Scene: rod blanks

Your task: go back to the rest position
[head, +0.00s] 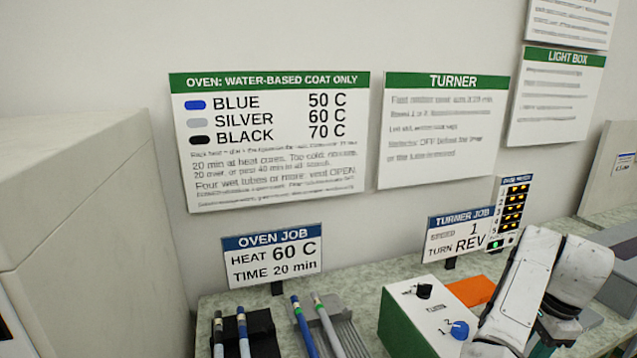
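My white arm shows at the lower right, bent over the bench beside the green and white control box (425,315). My gripper is not in view; the bottom edge of the picture and my own arm links leave its fingers unseen. Several rods stand at the bottom: two with dark and blue bodies in a black holder (262,326), and a blue rod (303,325) and a silver-grey rod (328,325) at a grey ribbed rack (350,335). Their lower ends are cut off.
An oven job sign (273,255) reads 60 C, 20 min. A turner job sign (461,233) reads 1, REV. A lit indicator panel (510,212) stands behind my arm. An orange block (470,290) lies by the box. A large pale cabinet (85,220) fills the left.

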